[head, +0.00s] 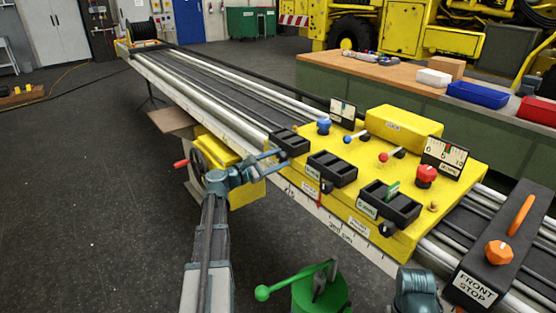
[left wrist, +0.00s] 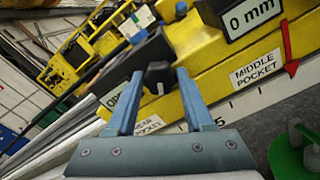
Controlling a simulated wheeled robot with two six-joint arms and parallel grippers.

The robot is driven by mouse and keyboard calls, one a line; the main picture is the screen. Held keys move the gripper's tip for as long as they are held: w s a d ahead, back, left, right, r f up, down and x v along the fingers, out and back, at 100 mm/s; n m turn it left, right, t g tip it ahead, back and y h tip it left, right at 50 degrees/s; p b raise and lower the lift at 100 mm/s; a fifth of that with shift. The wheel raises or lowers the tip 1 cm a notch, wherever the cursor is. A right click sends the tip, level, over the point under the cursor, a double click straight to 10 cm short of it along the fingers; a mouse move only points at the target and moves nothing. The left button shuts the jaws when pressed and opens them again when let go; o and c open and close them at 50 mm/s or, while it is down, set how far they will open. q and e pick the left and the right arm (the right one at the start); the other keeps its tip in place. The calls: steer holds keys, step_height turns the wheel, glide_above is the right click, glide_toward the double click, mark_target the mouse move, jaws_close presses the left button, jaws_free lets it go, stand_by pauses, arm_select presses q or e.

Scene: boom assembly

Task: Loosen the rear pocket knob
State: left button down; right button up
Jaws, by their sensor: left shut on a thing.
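The rear pocket (head: 289,140) is a black block at the far left corner of the yellow carriage (head: 345,205). Its dark knob (left wrist: 158,74) shows between my fingers in the left wrist view. My left gripper (head: 279,157) reaches in from the left, its blue fingers shut on the knob. It also shows in the left wrist view (left wrist: 159,78), one finger on each side of the knob. In the head view the fingers largely hide this knob. My right gripper's fingers are not in view.
The middle pocket (head: 332,168) and front pocket (head: 389,205) stand along the same carriage edge. A green lever (head: 290,283) stands below the rail, near the bottom. An orange-knobbed front stop (head: 497,253) is at right. Open floor lies left.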

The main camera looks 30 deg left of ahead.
arm_select(q)
steer(key=shift+n, duration=1.9)
steer(key=shift+c, duration=1.4)
jaws_free()
steer(key=shift+s, duration=0.15)
steer(key=v, duration=1.3)
steer(key=shift+s+a, duration=0.2)
steer(key=shift+s, duration=0.1)
steer(key=shift+d+f, duration=0.1)
